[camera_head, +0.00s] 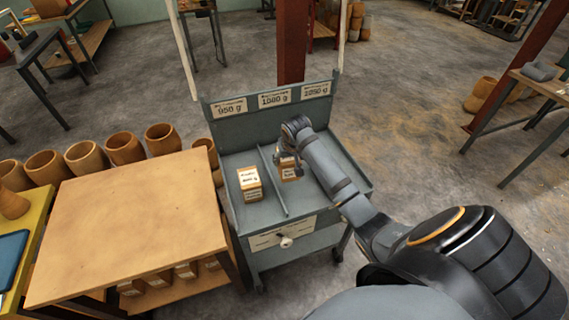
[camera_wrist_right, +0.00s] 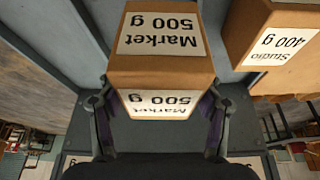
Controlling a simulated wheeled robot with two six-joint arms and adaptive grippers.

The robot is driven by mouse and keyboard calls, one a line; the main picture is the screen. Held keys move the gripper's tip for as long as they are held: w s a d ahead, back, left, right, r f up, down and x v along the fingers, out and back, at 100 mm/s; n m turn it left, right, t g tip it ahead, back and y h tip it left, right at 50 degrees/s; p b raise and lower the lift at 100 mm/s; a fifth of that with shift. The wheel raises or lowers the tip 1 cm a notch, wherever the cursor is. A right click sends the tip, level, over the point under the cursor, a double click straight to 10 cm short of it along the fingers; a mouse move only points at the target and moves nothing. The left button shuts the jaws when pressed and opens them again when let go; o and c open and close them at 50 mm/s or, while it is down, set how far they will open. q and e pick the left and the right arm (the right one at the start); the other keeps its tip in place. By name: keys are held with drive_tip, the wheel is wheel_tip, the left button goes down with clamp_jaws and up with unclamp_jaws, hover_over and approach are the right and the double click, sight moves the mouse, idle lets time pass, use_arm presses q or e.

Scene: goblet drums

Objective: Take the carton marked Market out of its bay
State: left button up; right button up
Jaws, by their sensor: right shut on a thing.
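The Market carton, a small brown box with white labels reading Market 500 g, sits between the fingers of my right gripper (camera_wrist_right: 160,98) in the right wrist view, with its label (camera_wrist_right: 160,36) upside down. In the head view the Market carton (camera_head: 290,172) is in the bay right of the grey divider, partly hidden by my right gripper (camera_head: 287,160). The fingers are shut on its sides. I cannot tell whether its base touches the bay floor. My left gripper is not in view.
The Studio 400 g carton (camera_head: 250,184) stands in the bay left of the divider (camera_head: 272,182); it also shows in the wrist view (camera_wrist_right: 262,32). The grey cart has a back panel with weight signs (camera_head: 274,99). A bare wooden table (camera_head: 130,225) stands to the left.

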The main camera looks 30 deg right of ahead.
drive_tip(key=s+a+r, duration=0.2)
drive_tip(key=s+r, duration=0.4)
drive_tip(key=s, duration=0.4)
drive_tip(key=shift+s, duration=0.25)
